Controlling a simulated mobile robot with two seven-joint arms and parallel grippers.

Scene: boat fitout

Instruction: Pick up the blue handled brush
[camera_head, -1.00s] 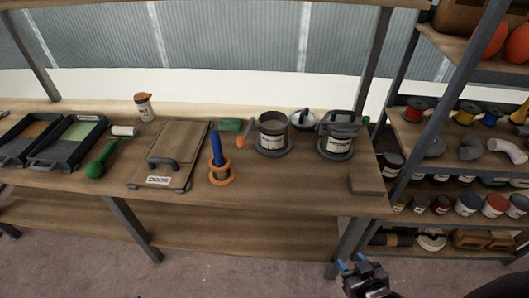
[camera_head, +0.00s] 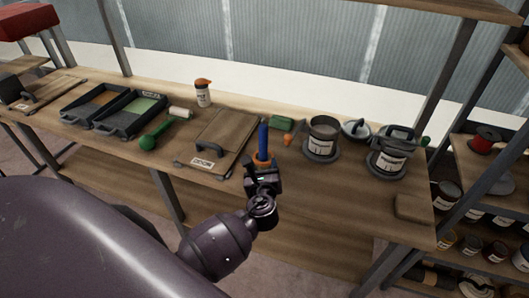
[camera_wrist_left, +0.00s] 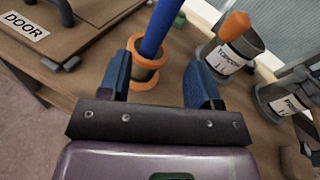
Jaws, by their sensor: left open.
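The blue-handled brush (camera_head: 263,138) stands upright in an orange-rimmed holder (camera_head: 261,161) near the front of the bench. In the left wrist view the blue handle (camera_wrist_left: 160,25) rises from the holder (camera_wrist_left: 146,72), slightly tilted in the picture. My left gripper (camera_head: 262,172) is at the near side of the holder and partly hides it. In the left wrist view my left gripper (camera_wrist_left: 161,76) is open, with the holder and brush showing between its fingers, nearer the left finger. The jaws are not closed on anything. My right gripper is not in view.
A DOOR-labelled board (camera_head: 224,134) lies left of the brush. An open can (camera_head: 323,137) and a handled can (camera_head: 391,155) stand to the right. A green roller tool (camera_head: 156,135) and paint trays (camera_head: 138,110) are further left. Shelving stands at the right edge.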

